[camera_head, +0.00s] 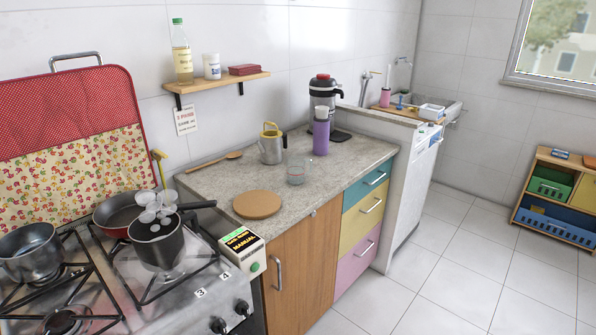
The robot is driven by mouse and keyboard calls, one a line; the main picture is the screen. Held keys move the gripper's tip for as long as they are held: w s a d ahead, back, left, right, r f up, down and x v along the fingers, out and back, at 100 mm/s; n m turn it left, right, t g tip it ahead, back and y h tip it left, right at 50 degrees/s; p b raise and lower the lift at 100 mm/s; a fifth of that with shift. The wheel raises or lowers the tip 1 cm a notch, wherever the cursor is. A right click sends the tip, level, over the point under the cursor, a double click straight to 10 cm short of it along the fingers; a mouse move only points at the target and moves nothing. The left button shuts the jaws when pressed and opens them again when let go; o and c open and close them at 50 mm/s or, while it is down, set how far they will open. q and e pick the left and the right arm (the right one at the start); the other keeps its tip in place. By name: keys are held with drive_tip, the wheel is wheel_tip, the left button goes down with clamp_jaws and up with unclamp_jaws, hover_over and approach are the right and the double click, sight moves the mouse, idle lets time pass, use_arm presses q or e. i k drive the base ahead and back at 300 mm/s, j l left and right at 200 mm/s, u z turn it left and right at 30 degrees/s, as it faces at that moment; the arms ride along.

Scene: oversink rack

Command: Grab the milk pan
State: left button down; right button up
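A small dark metal pan (156,251), which I take to be the milk pan, stands upright on a burner grate at the right of the stove. Several pale, translucent rounded shapes (157,208) show at and above its mouth; I cannot tell exactly what they are. A black handle (198,206) reaches right from behind these shapes; I cannot tell whether it belongs to this pan or to the red pan behind. Neither of my grippers is in view.
A red pan (109,221) sits behind, and a grey pot (30,254) stands at left. A control box (242,249) is right of the stove. The counter (225,180) holds a round wooden board (257,205), a glass (296,172), a metal jug (271,149) and a purple bottle (321,137).

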sight(166, 253)
drive_tip(key=u, duration=0.35)
drive_tip(key=i+l+u, duration=0.15)
drive_tip(key=u, duration=0.2)
drive_tip(key=i+l+u, duration=0.15)
drive_tip(key=l+u, duration=0.55)
drive_tip(key=i+j, duration=0.05)
